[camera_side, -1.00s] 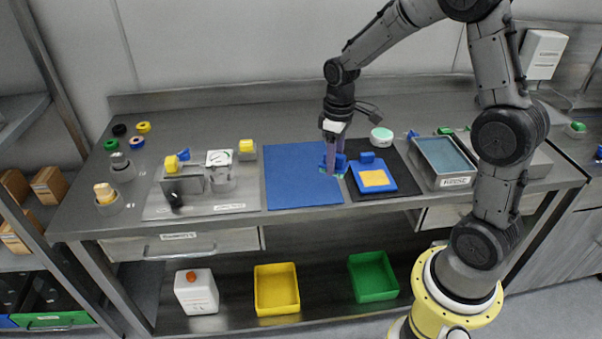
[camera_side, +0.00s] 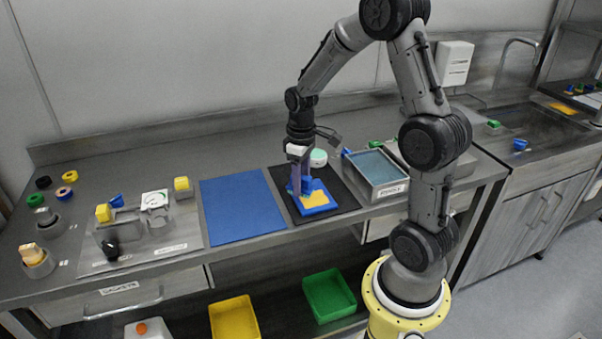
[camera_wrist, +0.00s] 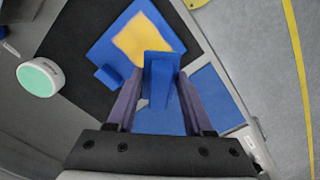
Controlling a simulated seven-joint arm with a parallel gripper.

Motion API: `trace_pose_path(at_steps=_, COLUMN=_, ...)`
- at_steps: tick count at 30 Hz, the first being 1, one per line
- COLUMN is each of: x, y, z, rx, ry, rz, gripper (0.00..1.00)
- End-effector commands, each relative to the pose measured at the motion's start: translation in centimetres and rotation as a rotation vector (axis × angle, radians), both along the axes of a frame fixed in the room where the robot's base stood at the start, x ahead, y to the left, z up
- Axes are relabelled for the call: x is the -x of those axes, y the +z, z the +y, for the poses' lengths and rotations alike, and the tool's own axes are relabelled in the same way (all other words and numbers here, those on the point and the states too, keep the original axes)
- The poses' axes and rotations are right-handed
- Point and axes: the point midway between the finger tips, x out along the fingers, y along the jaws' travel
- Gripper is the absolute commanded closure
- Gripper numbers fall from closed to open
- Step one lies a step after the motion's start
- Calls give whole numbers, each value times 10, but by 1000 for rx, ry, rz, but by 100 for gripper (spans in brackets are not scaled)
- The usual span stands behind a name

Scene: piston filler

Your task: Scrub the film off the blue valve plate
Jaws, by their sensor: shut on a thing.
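The blue valve plate (camera_side: 323,207) lies on a black mat (camera_side: 345,190), with a yellow-orange film patch (camera_side: 316,198) on its top. The wrist view shows the plate (camera_wrist: 102,48) and film (camera_wrist: 150,30) just beyond my fingertips. A small blue knob (camera_wrist: 108,75) stands at the plate's edge. My gripper (camera_side: 300,188) is shut on a blue scrubber (camera_wrist: 160,75), held over the plate's near-left part beside the film. The fingers and the scrubber hide part of the plate. I cannot tell whether the scrubber's underside touches the plate.
A blue mat (camera_side: 242,207) lies bare to the left. A round white tin with a green top (camera_side: 318,157) stands behind the plate. A labelled metal tray (camera_side: 378,175) stands to the right.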

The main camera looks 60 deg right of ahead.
Motion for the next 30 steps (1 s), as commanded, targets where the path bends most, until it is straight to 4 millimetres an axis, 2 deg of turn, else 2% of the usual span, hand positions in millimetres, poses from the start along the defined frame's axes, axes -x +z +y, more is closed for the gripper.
trace_pose_path(at_steps=8, x=0, y=-26, z=0, rx=-1, ry=0, rz=3, gripper=93)
trace_pose_path(at_steps=10, x=1, y=-40, z=1, rx=-3, ry=0, rz=5, gripper=93)
trace_pose_path(at_steps=11, x=3, y=-42, z=-2, rx=-2, ry=-2, rz=3, gripper=100)
trace_pose_path(at_steps=30, x=44, y=-40, z=-44, rx=-1, ry=-4, rz=2, gripper=100)
